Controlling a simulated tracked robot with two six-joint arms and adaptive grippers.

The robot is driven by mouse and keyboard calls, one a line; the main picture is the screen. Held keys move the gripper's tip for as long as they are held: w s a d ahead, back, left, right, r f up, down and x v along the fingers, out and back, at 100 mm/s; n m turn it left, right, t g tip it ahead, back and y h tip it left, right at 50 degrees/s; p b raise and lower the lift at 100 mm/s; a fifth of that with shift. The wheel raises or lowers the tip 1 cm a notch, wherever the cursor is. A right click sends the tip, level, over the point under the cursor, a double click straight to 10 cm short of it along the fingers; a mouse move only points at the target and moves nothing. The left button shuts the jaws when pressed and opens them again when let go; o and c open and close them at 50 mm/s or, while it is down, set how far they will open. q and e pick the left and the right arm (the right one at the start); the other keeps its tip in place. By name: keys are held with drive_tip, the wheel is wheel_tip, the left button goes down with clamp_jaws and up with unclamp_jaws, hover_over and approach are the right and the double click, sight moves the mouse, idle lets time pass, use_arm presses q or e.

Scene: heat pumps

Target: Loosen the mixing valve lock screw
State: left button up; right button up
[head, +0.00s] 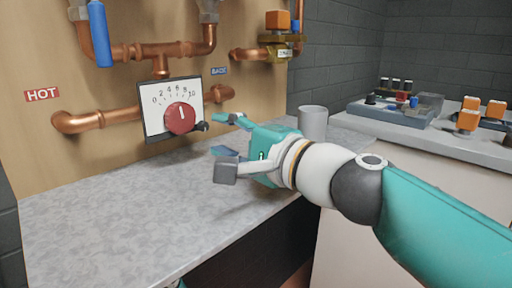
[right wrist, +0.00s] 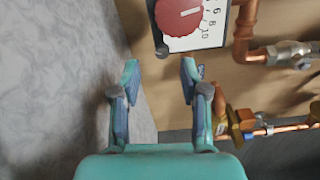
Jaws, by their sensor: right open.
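The mixing valve (head: 160,112) is on the wooden back panel, with a white scale plate numbered 0 to 10 and a red dial (head: 180,118). Its dark lock screw (head: 201,126) sticks out at the lower right of the plate. In the right wrist view the red dial (right wrist: 180,12) is at the top, and the lock screw (right wrist: 162,51) shows as a small grey round head below it. My right gripper (head: 224,136) is open and empty, just right of the screw and apart from it. In the right wrist view the screw lies just beyond the gap between the fingertips (right wrist: 160,72).
Copper pipes (head: 95,120) run around the valve. A blue-handled fitting (head: 99,35) hangs at upper left, and a brass valve with an orange top (head: 278,22) is at upper right. A grey cup (head: 313,122) stands behind my right gripper. The front counter (head: 110,215) is clear.

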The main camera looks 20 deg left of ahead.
drive_tip(key=v, duration=0.7)
drive_tip(key=shift+s+d, duration=0.1)
drive_tip(key=shift+d, duration=0.3)
drive_tip(key=shift+f, duration=0.1)
